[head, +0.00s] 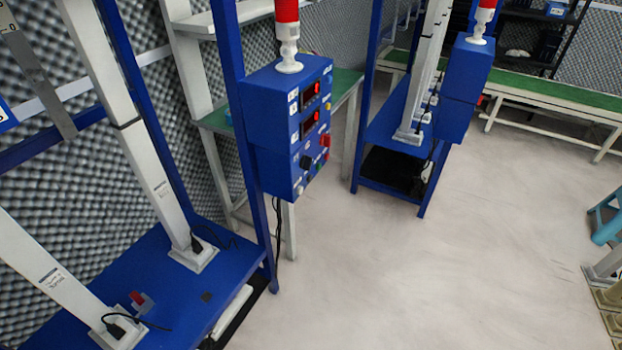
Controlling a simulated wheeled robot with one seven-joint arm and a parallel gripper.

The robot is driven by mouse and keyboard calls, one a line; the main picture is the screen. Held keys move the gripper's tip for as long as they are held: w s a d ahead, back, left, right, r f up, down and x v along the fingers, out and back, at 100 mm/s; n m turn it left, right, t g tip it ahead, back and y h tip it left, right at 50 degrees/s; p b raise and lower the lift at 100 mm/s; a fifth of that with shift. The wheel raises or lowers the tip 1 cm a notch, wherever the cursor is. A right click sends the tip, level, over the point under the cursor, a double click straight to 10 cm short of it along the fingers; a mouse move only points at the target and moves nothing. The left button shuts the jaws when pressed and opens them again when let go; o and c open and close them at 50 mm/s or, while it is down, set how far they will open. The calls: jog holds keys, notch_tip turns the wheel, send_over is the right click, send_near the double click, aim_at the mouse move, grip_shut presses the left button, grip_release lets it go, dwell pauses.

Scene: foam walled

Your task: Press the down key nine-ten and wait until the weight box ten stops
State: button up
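A blue control box (288,125) is fixed to a blue upright left of the middle. Its right-hand face carries two red digital displays (311,107), small labelled keys and knobs, a red switch (325,140) and a green one. The key labels are too small to read, so I cannot tell which is nine-ten down. A blue edge with a white label (5,115) shows at the far left; I cannot tell whether it is weight box ten. My gripper is not in view.
A red and white beacon (288,35) tops the control box. Pale columns (148,165) stand on a blue base (200,285) at left. A second blue rig (465,80) stands behind. Grey foam lines the walls. The pale floor (420,270) is open at centre right; a teal stool (606,222) is at right.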

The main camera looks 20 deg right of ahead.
grip_shut()
dwell(1.7)
